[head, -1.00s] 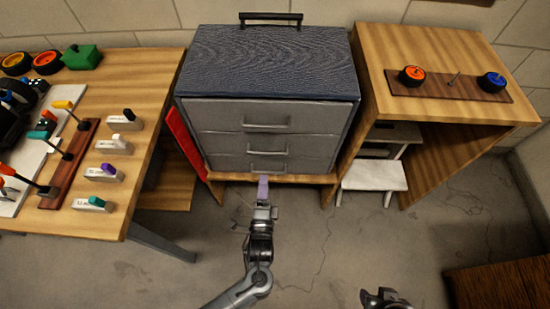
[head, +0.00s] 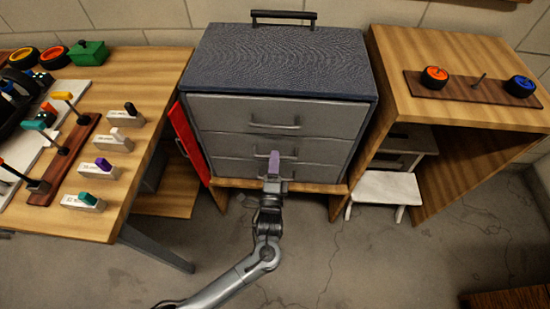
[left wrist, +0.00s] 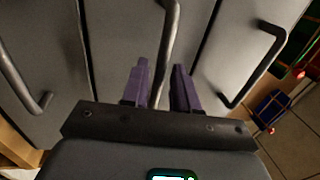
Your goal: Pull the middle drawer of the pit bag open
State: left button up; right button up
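The pit bag (head: 285,60) is a grey chest with a dark blue top and three drawer fronts, all flush in the head view. The middle drawer (head: 225,145) has a bar handle (head: 290,155). My left gripper (head: 273,165) has purple fingers and is at this handle, hiding part of it and the bottom drawer's handle. In the left wrist view, my left gripper (left wrist: 161,85) is open. The middle handle (left wrist: 171,45) runs between its two fingers, with the other two handles on either side. I cannot tell whether a finger touches it. My right gripper is not in view.
A red panel (head: 190,145) stands at the chest's left side. A wooden table (head: 145,80) with small parts is at left. A wooden stand (head: 400,95) with wheels on a board is at right, a white step stool (head: 385,187) beneath. The floor in front is clear.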

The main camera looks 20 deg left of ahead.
pick_arm(q)
jog(key=shift+x, duration=0.85)
grip_shut()
